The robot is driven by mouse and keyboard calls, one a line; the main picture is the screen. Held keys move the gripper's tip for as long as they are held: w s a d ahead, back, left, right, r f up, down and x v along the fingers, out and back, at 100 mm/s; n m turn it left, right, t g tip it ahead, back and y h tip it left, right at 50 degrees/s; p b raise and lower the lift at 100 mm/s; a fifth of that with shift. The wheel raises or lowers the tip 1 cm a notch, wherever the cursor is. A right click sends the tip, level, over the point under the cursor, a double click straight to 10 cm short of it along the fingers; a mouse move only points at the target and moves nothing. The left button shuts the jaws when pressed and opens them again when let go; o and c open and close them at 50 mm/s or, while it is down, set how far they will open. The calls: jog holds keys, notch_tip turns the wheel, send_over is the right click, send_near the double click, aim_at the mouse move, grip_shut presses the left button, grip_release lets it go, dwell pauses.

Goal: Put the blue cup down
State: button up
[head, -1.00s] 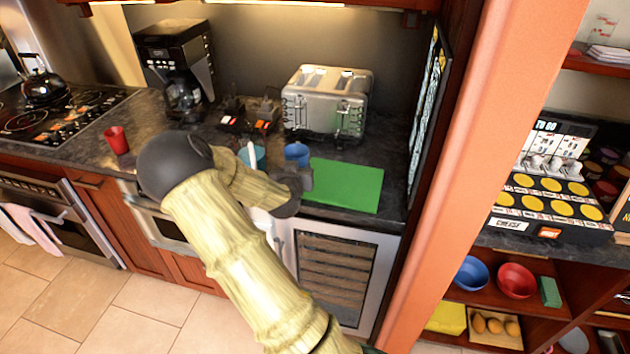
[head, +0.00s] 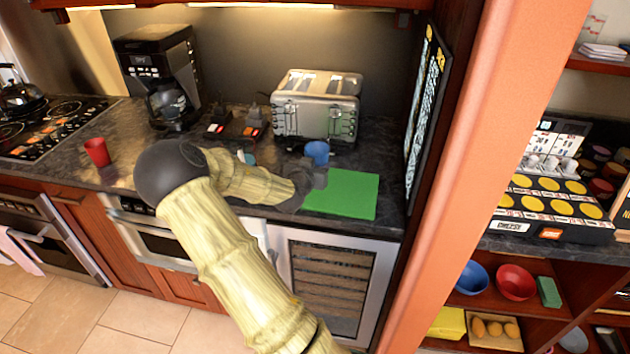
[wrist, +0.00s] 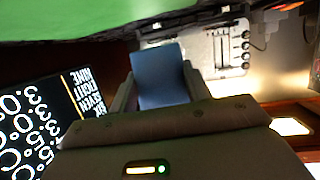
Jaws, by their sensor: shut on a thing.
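The blue cup (head: 317,152) is at the end of my arm in the head view, in front of the toaster and by the back left corner of the green board. My gripper (head: 314,174) is shut on it. In the wrist view the blue cup (wrist: 160,80) sits between the two fingers of my gripper (wrist: 160,92). The cup's lower part is hidden by the gripper in the head view, so I cannot tell whether it touches the counter.
The green board (head: 345,195) lies on the dark counter at right. A silver toaster (head: 316,105) stands behind the cup. A coffee maker (head: 160,75) and red cup (head: 97,152) are farther left. A teal cup (head: 250,158) is mostly hidden behind my arm.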

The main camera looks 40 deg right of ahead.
jog(key=shift+f, duration=0.4)
jog(key=shift+w, duration=0.1)
jog(key=shift+f, duration=0.1)
jog(key=shift+f, duration=2)
jog(key=shift+f, duration=0.1)
jog(key=shift+f, duration=0.1)
jog(key=o, duration=1)
jog(key=shift+r, duration=0.2)
